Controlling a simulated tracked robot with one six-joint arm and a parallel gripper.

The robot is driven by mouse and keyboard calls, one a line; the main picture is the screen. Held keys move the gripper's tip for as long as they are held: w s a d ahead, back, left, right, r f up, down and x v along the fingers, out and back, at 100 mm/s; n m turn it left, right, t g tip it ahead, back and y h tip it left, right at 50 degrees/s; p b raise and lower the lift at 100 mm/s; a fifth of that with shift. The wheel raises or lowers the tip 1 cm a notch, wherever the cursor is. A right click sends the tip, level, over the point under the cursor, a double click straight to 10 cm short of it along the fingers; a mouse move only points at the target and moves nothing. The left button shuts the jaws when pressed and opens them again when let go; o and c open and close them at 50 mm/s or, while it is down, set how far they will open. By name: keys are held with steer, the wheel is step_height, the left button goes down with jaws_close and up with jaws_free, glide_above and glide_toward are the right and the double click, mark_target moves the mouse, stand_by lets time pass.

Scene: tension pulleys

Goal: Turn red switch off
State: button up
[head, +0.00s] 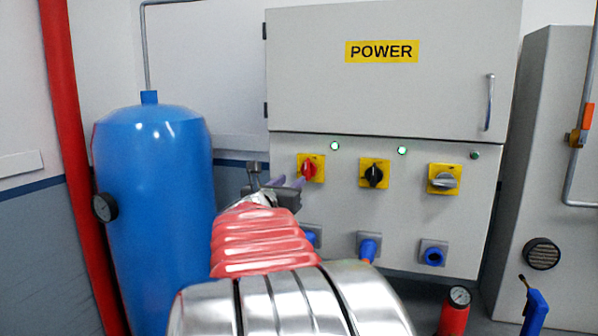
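The red switch (308,169) is a rotary knob on a yellow plate, leftmost of three on the grey power cabinet's lower panel. Its knob looks roughly upright. My gripper (288,182) is just left of and slightly below it, at the end of my arm reaching up from the bottom. Two thin purple fingers show with a gap between them and point toward the red switch. They look empty. I cannot tell whether a fingertip touches the knob.
A black switch (374,174) and a grey switch (445,181) sit to the right. Lamps (334,146) are above the switches. Blue plugs (368,247) stick out below. A blue tank (153,220) stands left. The cabinet door (390,90) above is shut, with a handle (490,103).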

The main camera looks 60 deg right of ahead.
mark_target(306, 169)
steer(key=d, duration=0.4)
steer(key=w+d, duration=0.1)
steer(key=d, duration=0.3)
steer(key=w+d, duration=0.1)
steer(key=d, duration=0.4)
steer(key=shift+d, duration=0.1)
steer(key=shift+c, duration=0.5)
jaws_close()
